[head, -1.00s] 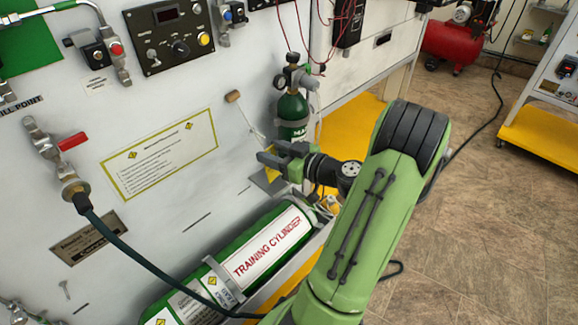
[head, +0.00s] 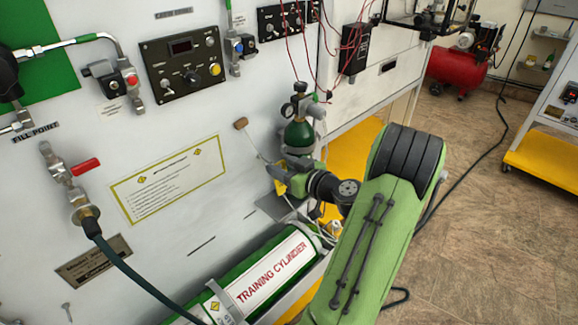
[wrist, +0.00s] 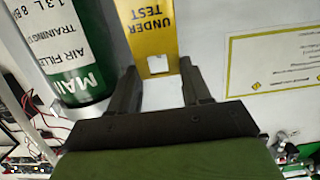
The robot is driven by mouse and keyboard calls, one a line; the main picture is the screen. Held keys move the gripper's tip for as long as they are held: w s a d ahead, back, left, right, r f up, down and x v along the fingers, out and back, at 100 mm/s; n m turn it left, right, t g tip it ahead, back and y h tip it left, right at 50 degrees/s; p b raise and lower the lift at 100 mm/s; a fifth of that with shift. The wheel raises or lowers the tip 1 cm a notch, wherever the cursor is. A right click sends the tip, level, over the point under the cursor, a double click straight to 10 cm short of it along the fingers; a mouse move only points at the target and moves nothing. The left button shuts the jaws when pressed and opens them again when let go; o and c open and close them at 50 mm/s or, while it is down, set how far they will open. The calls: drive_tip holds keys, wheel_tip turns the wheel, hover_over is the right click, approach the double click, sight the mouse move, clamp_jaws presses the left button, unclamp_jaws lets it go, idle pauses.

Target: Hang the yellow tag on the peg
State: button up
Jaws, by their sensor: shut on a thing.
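The yellow tag (wrist: 155,35) reads "UNDER TEST" upside down in the wrist view and has a small square hole near its lower edge. My gripper (wrist: 158,75) is shut on it, with a finger at each side. In the head view my gripper (head: 276,173) is close to the white panel, left of the green cylinder, and only a sliver of the tag (head: 281,187) shows. A short brown wooden peg (head: 240,123) sticks out from the panel, above and left of my gripper and apart from it. A thin pale line runs from it towards my gripper.
A green upright cylinder (head: 299,133) with a gauge and valve stands close right of my gripper. A training cylinder (head: 272,270) lies below. A yellow-bordered notice (head: 170,178) is on the panel, and red wires hang above the upright cylinder.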

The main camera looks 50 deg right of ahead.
drive_tip(key=shift+w+d+f, duration=0.1)
drive_tip(key=shift+w+f, duration=0.15)
drive_tip(key=shift+w, duration=0.55)
drive_tip(key=shift+w+d+f, duration=0.1)
drive_tip(key=shift+w+f, duration=0.1)
drive_tip(key=shift+w, duration=0.65)
drive_tip(key=shift+w+d+f, duration=0.1)
drive_tip(key=shift+w+f, duration=0.15)
drive_tip(key=shift+w, duration=0.55)
drive_tip(key=o, duration=1.1)
drive_tip(key=shift+r, duration=0.1)
